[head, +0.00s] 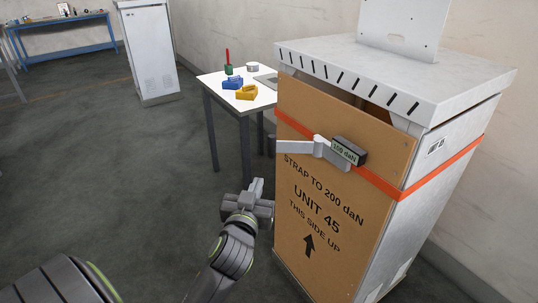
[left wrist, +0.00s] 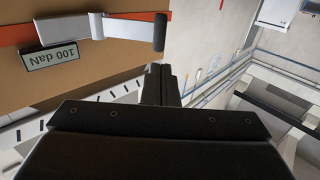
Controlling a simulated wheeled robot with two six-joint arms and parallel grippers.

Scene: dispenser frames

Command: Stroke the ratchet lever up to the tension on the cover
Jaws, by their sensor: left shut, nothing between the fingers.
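The cardboard cover (head: 318,240) on the tall grey cabinet reads "STRAP TO 200 daN", "UNIT 45" and "THIS SIDE UP", with an up arrow. An orange strap (head: 437,170) runs across it. The ratchet's dark display (head: 347,151) appears to read 100 daN; it shows upside down in the left wrist view (left wrist: 51,55). The silver ratchet lever (head: 303,147) sticks out to the left and ends in a dark grip (left wrist: 160,32). My left gripper (head: 257,186) is shut and empty, below and left of the lever, apart from it. My right gripper is not in view.
A small white-topped table (head: 212,82) stands behind the cabinet's left side with blue and yellow items (head: 246,92) and a green-and-red tool (head: 228,66). A second grey cabinet (head: 150,50) and a blue bench (head: 75,52) stand farther back. The floor at left is clear.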

